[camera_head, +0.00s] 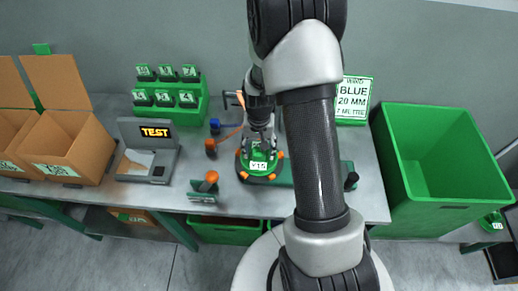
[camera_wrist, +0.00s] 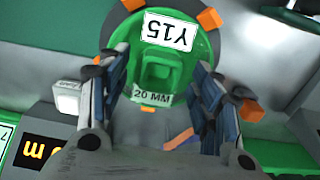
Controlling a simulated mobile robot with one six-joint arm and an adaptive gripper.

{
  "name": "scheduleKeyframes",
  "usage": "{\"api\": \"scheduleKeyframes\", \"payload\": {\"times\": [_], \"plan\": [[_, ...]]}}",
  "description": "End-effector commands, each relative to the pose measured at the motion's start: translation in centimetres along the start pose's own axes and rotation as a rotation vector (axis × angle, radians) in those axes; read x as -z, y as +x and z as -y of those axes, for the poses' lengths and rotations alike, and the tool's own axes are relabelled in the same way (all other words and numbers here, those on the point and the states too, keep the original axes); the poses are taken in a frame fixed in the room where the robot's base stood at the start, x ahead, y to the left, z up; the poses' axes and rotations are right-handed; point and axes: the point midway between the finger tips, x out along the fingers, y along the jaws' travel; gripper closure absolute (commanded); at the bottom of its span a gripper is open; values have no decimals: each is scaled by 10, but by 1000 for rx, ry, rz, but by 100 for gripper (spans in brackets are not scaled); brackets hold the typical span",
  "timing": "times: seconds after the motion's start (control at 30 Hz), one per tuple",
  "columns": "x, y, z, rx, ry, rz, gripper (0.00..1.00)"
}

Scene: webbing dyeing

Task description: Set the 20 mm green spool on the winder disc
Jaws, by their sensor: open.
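The green spool (camera_head: 259,156) sits on the winder disc (camera_head: 262,181), whose rim carries orange tabs. A white Y15 tag shows on its green face, and in the wrist view the spool (camera_wrist: 160,72) also bears a "20 MM" label. My gripper (camera_head: 259,142) is right over the spool, pointing down. In the wrist view its two fingers (camera_wrist: 158,88) stand apart on either side of the spool's raised middle part. Whether they touch it I cannot tell. The spool hides most of the disc.
Left of the winder are a scale reading TEST (camera_head: 150,165), cardboard boxes (camera_head: 70,150) and a green rack (camera_head: 180,108) of labelled blocks. A "BLUE 20 MM 7 METRE" sign (camera_head: 353,98) stands behind. A large green bin (camera_head: 450,190) is at the right.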

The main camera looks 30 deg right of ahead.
Motion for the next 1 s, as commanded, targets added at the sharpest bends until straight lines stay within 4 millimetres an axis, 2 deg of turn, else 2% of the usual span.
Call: {"api": "scheduleKeyframes", "payload": {"times": [0.5,0.7,1.0], "plan": [[1,-98,0,1,0,-4,41],[0,-114,0,1,0,-3,41],[-2,-122,2,3,-9,-9,41]]}}
